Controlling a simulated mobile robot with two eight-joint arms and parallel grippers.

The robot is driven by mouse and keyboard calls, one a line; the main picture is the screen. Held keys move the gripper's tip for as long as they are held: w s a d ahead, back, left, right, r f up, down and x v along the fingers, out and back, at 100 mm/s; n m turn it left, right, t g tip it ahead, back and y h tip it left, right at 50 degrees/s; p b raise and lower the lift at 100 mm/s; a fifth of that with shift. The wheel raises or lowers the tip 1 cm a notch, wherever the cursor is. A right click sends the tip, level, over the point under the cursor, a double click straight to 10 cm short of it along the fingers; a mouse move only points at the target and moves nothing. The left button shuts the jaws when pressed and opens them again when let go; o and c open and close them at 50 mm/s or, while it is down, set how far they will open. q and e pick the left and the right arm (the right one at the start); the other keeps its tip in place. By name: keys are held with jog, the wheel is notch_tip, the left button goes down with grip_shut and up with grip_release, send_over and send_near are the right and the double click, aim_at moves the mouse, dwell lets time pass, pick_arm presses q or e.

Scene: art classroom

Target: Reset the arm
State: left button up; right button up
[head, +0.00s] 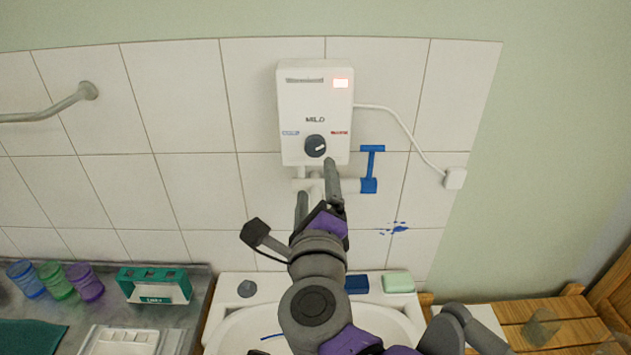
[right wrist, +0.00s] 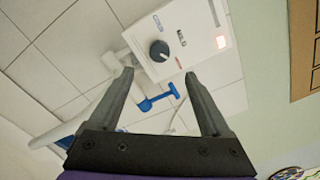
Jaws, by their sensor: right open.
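My right gripper (head: 318,190) is raised in front of the tiled wall, just below a white wall heater (head: 300,95). Its two grey fingers are spread apart with nothing between them, as the right wrist view (right wrist: 157,90) also shows. The heater has a black dial (head: 315,146) and a lit red indicator. In the right wrist view the dial (right wrist: 159,50) lies beyond the fingertips, apart from them. A blue lever valve (head: 370,185) is on the pipe at the heater's lower right. My left gripper is not in view.
A white sink (head: 235,320) is below my arm, with a blue block (head: 356,284) and a green soap bar (head: 398,282) on its back ledge. Coloured cups (head: 55,280) and a green holder (head: 153,285) stand on the left counter. A wooden slatted surface (head: 555,318) is at right.

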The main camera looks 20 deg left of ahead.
jog(key=s+d+f+n+g+y, duration=0.1)
jog(key=s+d+f+n+g, duration=0.15)
jog(key=d+f+n, duration=0.6)
jog(key=s+d+f+n+g, duration=0.1)
jog(key=d+f+n+g, duration=0.35)
jog(key=f+n, duration=0.6)
jog(key=s+d+f+n+g+h, duration=0.1)
jog(key=s+d+f+g+h, duration=0.1)
jog(key=s+d+f, duration=0.3)
jog(key=s+d+f+n+g+h, duration=0.1)
jog(key=s+d+f+h, duration=0.3)
jog(key=d+f, duration=0.7)
jog(key=shift+s+d+f+n+g, duration=0.15)
jog(key=shift+s+d+n+g, duration=0.2)
jog(key=shift+s+g, duration=0.75)
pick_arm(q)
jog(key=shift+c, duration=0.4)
pick_arm(e)
jog(key=shift+s, duration=0.15)
